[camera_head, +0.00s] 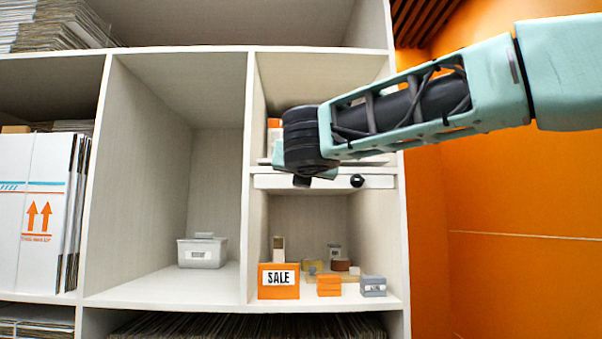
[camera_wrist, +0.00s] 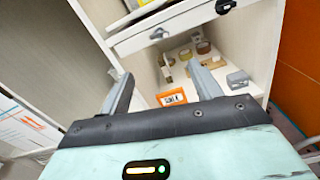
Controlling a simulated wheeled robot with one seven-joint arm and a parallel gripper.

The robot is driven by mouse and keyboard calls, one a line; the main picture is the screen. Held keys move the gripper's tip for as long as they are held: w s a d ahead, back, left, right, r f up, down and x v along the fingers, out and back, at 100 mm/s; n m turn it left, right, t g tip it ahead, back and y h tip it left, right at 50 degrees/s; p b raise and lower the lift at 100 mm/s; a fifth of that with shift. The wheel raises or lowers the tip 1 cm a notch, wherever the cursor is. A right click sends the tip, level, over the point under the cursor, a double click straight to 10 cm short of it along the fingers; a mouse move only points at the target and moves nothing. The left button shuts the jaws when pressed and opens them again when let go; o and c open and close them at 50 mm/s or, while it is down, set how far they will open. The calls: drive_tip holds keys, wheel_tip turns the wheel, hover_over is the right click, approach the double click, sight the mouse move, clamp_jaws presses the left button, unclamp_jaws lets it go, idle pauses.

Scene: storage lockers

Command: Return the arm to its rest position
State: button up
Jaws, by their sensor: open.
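My arm reaches in from the right in the head view, and its dark wrist end is in front of the right-hand locker column. My gripper (camera_wrist: 162,92) is open and empty in the wrist view, its two grey fingers wide apart. Its fingers cannot be made out in the head view. A white drawer (camera_head: 320,182) with a dark round knob (camera_head: 357,181) sits just below the wrist end. In the wrist view the drawer front (camera_wrist: 180,28) lies beyond the fingertips. An orange SALE box (camera_head: 278,282) stands in the compartment below and shows between the fingers in the wrist view (camera_wrist: 172,97).
A small orange box (camera_head: 329,286), a grey box (camera_head: 373,286) and several small items share the lower right compartment. A white lidded box (camera_head: 202,252) stands in the mostly empty middle compartment. Flat cartons (camera_head: 45,210) fill the left one. An orange wall (camera_head: 500,230) is at the right.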

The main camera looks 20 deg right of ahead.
drive_tip(key=s+a+f+m+g+y+p, duration=0.1)
drive_tip(key=s+a+f+m+g, duration=0.2)
drive_tip(key=f, duration=0.5)
drive_tip(key=s+a+f+m+g+y+p, duration=0.1)
drive_tip(key=s+a+f+m+g+y, duration=0.2)
drive_tip(key=f, duration=0.6)
drive_tip(key=s+a+f+m+g+p, duration=0.1)
drive_tip(key=s+f+m+g, duration=0.2)
drive_tip(key=s+f, duration=0.35)
drive_tip(key=s+a+f+m+g+y+p, duration=0.1)
drive_tip(key=s+f+m+g+y+p, duration=0.1)
drive_tip(key=s+f+m+g, duration=0.6)
drive_tip(key=s+f+m, duration=0.3)
drive_tip(key=s+f, duration=0.1)
drive_tip(key=s, duration=0.3)
drive_tip(key=s+f+m, duration=0.2)
drive_tip(key=s+f, duration=0.3)
drive_tip(key=s, duration=0.2)
drive_tip(key=shift+f+m+p, duration=0.25)
drive_tip(key=shift+m+p, duration=0.15)
